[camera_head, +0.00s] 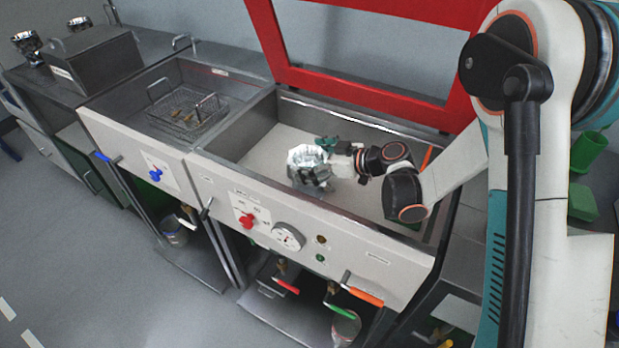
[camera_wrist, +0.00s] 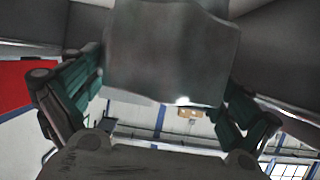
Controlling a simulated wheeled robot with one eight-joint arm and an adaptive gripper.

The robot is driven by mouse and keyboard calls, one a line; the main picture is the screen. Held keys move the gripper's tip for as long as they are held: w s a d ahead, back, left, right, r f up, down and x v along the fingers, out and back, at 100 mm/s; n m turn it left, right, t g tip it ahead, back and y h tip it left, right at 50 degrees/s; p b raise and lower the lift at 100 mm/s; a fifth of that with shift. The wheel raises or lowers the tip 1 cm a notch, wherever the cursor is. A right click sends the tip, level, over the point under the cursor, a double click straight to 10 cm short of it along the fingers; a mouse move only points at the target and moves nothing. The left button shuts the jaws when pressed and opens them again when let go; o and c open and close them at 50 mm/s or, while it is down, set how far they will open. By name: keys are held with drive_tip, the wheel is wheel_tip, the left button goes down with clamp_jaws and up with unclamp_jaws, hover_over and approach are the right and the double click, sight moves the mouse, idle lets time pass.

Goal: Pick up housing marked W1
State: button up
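A shiny, faceted metal housing (camera_head: 305,156) is in the right-hand basin in the head view. No W1 mark is readable on it. In the wrist view the housing (camera_wrist: 170,55) is a large dark grey block at the top middle, between the teal fingers. My gripper (camera_head: 318,165) reaches in from the right, with dark and teal finger parts around the housing. In the wrist view my gripper (camera_wrist: 168,80) has a finger against each side edge, so it appears shut on the housing. Whether the housing touches the basin floor cannot be told.
The basin (camera_head: 262,150) has raised metal walls, with bare floor around the housing. A red-framed raised lid (camera_head: 365,93) stands behind it. A wire basket (camera_head: 188,112) sits in the left basin. A grey box (camera_head: 100,62) and shiny metal parts (camera_head: 27,45) stand far left.

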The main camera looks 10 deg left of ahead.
drive_tip(key=c, duration=1.3)
drive_tip(key=shift+r, duration=0.1)
drive_tip(key=shift+c, duration=0.2)
